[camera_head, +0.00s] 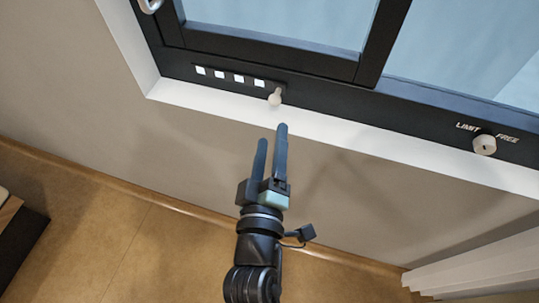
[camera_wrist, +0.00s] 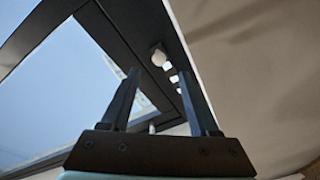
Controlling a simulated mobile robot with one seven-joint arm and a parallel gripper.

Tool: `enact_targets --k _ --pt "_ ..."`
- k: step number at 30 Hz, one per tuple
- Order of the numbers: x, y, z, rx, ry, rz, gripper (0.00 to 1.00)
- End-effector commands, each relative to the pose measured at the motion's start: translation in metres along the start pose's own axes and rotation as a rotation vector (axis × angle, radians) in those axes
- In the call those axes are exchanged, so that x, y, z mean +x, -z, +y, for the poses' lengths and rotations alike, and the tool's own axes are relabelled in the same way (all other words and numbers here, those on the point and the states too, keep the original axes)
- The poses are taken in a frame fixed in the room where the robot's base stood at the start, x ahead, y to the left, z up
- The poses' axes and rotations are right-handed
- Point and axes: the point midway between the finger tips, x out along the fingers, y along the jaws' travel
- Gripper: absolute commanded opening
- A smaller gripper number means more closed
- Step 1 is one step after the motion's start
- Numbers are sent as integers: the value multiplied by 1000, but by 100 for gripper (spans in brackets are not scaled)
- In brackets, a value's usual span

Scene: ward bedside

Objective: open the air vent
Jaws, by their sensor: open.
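The air vent (camera_head: 230,77) is a dark strip in the lower window frame with several white slots in a row. A pale round knob (camera_head: 275,97) sits at its right end. The knob also shows in the wrist view (camera_wrist: 158,57), with white slots below it. My gripper (camera_head: 272,135) is open and empty, its two dark fingers pointing up toward the knob. The fingertips are just below the knob in the head view and appear apart from it. In the wrist view the knob lies between the fingertips (camera_wrist: 158,74), beyond them.
A second round knob (camera_head: 484,145) marked LIMIT and FREE sits on the frame at the right. A metal handle (camera_head: 150,5) is at the top left. A white sill (camera_head: 360,140) runs below the frame, with bare wall beneath. A pale curtain (camera_head: 480,268) hangs at lower right.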

Motion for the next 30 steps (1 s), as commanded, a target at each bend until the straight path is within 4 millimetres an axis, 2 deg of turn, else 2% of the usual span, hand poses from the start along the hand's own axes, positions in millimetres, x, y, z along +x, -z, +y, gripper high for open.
enact_targets --k 3,9,27,30 --pt "-15 -2 -1 1 2 -3 62" --pt "-27 -1 -1 0 1 -3 62" --pt "-28 -1 0 0 1 -2 62" --pt "-20 6 13 26 -24 11 62"
